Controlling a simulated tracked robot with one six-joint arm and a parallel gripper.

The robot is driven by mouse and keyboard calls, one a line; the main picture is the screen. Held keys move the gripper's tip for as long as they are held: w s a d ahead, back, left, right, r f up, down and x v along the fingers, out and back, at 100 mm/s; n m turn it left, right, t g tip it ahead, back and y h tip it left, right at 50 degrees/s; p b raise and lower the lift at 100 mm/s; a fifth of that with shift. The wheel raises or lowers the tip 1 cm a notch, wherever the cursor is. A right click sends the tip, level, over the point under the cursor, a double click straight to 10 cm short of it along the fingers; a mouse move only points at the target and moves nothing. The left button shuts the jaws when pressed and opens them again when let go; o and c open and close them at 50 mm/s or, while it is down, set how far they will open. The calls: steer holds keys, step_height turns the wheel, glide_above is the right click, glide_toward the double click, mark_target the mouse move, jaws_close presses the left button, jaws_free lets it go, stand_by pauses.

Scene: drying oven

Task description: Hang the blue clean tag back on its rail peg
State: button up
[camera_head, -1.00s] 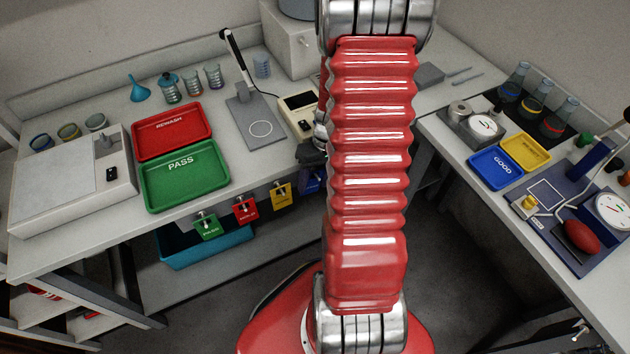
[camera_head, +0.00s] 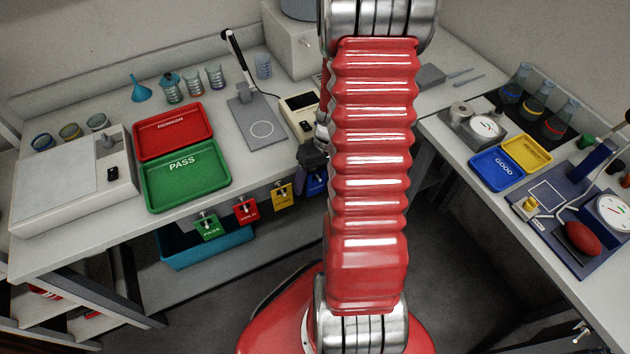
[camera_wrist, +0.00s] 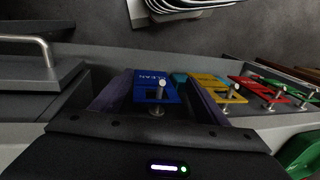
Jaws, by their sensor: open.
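The blue clean tag (camera_wrist: 153,78) is in the middle of the wrist view, with its lettering facing up in the picture. A metal peg (camera_wrist: 157,110) stands at the tag's slotted end, and the tag appears to hang on it like its neighbours. My gripper (camera_wrist: 161,77) is open, with one finger on each side of the tag and a visible gap to each. In the head view the blue tag (camera_head: 317,185) shows at the table's front edge, partly hidden by my arm. My gripper (camera_head: 312,158) is just above it there.
Yellow (camera_head: 281,195), red (camera_head: 246,208) and green (camera_head: 207,226) tags hang on pegs in the same row. A teal bin (camera_head: 205,250) sits below them. A green PASS tray (camera_head: 185,200) and a red tray (camera_head: 150,143) lie on the table above.

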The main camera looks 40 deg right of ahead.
steer(key=shift+r, duration=0.1)
steer(key=v, duration=1.3)
steer(key=shift+r, duration=0.25)
steer(key=shift+d+m, duration=0.1)
steer(key=shift+m, duration=0.2)
steer(key=s+a+r+n+t+h, duration=0.1)
steer(key=s+a+r+n+t, duration=0.1)
steer(key=a+r, duration=0.6)
steer(key=s+a+r+n+t+h, duration=0.1)
steer(key=s+a+r+n+t, duration=0.1)
steer(key=a+r, duration=0.7)
steer(key=a, duration=0.8)
steer(key=shift+s+a+r+t, duration=0.25)
steer(key=shift+s+t, duration=0.1)
steer(key=shift+t, duration=0.05)
